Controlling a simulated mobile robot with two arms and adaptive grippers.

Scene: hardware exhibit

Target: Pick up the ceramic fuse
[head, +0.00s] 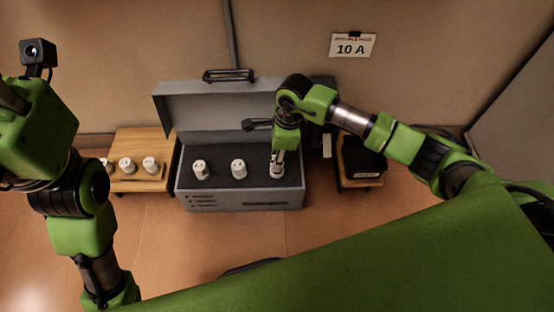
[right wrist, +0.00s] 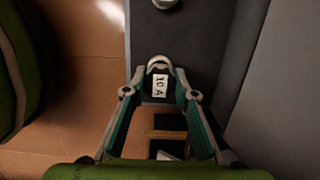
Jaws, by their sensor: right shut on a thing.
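A white ceramic fuse (head: 277,171) is at the right end of the dark top of an open grey metal box (head: 240,201). My right gripper (head: 278,153) reaches down onto it from above and is shut on it. In the right wrist view the fuse (right wrist: 159,84) sits between the two fingertips, and a "10 A" label faces the camera. I cannot tell whether it still touches the box. Two more white fuses stand in the box, one in the middle (head: 238,168) and one at left (head: 200,170). My left gripper is not in view.
A wooden stand (head: 138,184) at left holds several white fuses. A smaller wooden stand (head: 350,183) at right bears a black bin (head: 364,158). The raised box lid (head: 200,105) is behind the fuses. A "10 A" sign (head: 352,46) hangs on the wall.

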